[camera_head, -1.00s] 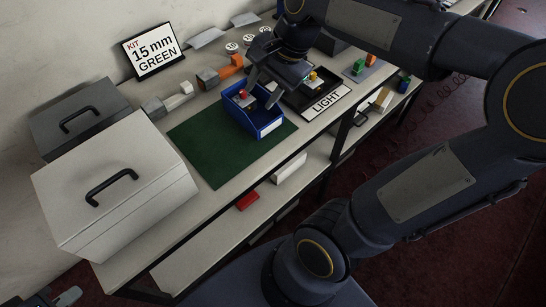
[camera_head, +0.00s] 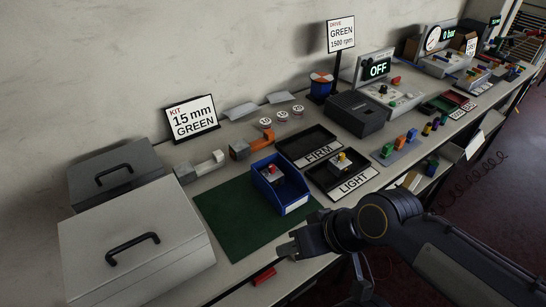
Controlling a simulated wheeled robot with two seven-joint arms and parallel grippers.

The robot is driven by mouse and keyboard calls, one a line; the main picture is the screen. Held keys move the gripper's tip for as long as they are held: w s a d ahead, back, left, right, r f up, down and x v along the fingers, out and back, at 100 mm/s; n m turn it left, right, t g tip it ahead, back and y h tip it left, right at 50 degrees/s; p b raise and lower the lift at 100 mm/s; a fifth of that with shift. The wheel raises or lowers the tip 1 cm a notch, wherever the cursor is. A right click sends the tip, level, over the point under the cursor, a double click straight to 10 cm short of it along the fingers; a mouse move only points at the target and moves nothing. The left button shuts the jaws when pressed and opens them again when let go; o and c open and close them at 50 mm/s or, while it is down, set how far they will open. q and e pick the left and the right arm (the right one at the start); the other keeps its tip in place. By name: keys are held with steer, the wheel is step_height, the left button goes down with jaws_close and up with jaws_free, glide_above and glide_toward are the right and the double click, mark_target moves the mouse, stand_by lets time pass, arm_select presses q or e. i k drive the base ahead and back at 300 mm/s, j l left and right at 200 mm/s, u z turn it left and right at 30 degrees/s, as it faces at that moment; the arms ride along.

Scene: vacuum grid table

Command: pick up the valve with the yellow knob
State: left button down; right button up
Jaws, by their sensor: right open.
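The valve with the yellow knob (camera_head: 342,160) stands in the black tray labelled LIGHT (camera_head: 365,178). Another valve with a red knob (camera_head: 272,171) sits inside the blue bin (camera_head: 296,205) on the green mat (camera_head: 226,228). My right gripper (camera_head: 284,247) is open and empty at the table's front edge, in front of the blue bin and apart from both valves. It is nearer to me than the yellow-knob valve. My left gripper is not in view.
A black tray labelled FIRM (camera_head: 296,148) is empty behind the LIGHT tray. A dark grey box (camera_head: 357,115) stands behind it, and coloured blocks (camera_head: 398,143) stand to the right. Two lidded cases (camera_head: 135,240) fill the left. The green mat is clear left of the bin.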

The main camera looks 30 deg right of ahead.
mark_target(340, 169)
steer(key=l+z, duration=0.2)
steer(key=z, duration=0.25)
steer(key=l+z, duration=0.25)
steer(key=z, duration=0.2)
steer(key=i+l+z, duration=0.1)
steer(key=z, duration=0.35)
steer(key=i+l+u, duration=0.2)
steer(key=u, duration=0.15)
steer(key=i+l+u, duration=0.15)
steer(key=l+u, duration=0.25)
steer(key=i+l+u, duration=0.1)
steer(key=l+u, duration=0.25)
steer(key=i+l+u, duration=0.1)
steer(key=l+u, duration=0.25)
